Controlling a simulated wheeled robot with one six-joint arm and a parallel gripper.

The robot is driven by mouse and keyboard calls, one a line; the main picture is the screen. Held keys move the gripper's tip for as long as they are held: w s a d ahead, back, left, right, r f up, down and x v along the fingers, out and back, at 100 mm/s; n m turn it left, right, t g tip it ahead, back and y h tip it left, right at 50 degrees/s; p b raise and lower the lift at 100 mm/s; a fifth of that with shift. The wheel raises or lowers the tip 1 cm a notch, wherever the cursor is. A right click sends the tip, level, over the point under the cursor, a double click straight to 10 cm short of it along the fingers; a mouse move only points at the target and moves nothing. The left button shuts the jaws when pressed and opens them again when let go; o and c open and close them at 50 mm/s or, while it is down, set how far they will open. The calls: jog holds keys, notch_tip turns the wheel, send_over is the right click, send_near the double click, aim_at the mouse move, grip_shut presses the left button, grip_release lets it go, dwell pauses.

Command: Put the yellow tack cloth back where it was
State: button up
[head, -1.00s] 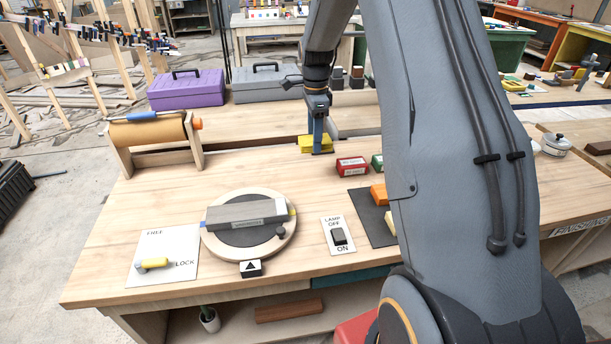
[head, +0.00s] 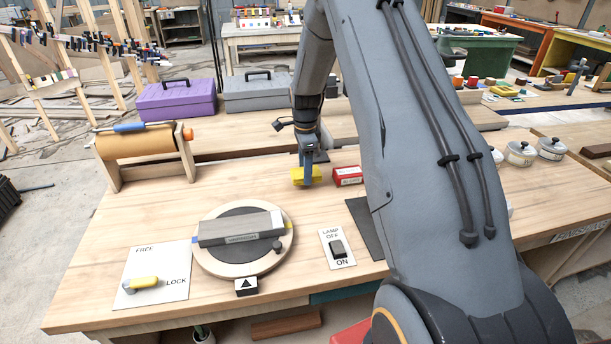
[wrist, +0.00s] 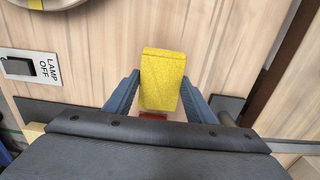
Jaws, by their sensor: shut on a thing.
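The yellow tack cloth (head: 306,176), a yellow block-like piece, is held between the fingers of my gripper (head: 308,168), to the left of a red labelled box (head: 348,176). In the wrist view the cloth (wrist: 162,75) stands out between the two blue-grey fingers of my gripper (wrist: 165,98), with wood behind it. A bit of red shows just under it. The cloth seems to be just above the bench, but I cannot tell its exact height. A dark mat (head: 367,228) lies to the right, partly hidden by my arm.
On the bench (head: 110,235) are a round turntable (head: 218,262) bearing a grey block, a lamp switch plate (head: 337,248), a FREE/LOCK plate (head: 180,283) and a roller stand (head: 110,175). Purple (head: 175,103) and grey (head: 255,93) toolboxes stand behind. Bench left of the gripper is clear.

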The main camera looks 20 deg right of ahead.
jog(key=shift+f+p, duration=0.35)
jog(key=shift+f, duration=1.05)
jog(key=shift+f, duration=0.2)
jog(key=o, duration=1)
jog(key=shift+r, duration=0.1)
notch_tip(320, 180, up, 11)
jog(key=b, duration=0.3)
jog(key=shift+b, duration=0.35)
jog(key=s+a+n, duration=0.4)
jog(key=s+n, duration=0.2)
jog(key=s, duration=0.4)
jog(key=s+a+n, duration=0.5)
jog(key=s+n, duration=0.2)
jog(key=s, duration=0.3)
jog(key=s+a+r+n+t, duration=0.1)
jog(key=s+a+n, duration=0.3)
jog(key=s+n, duration=0.3)
jog(key=shift+s+a+r, duration=0.1)
jog(key=shift+s+a, duration=0.1)
jog(key=shift+s, duration=1.2)
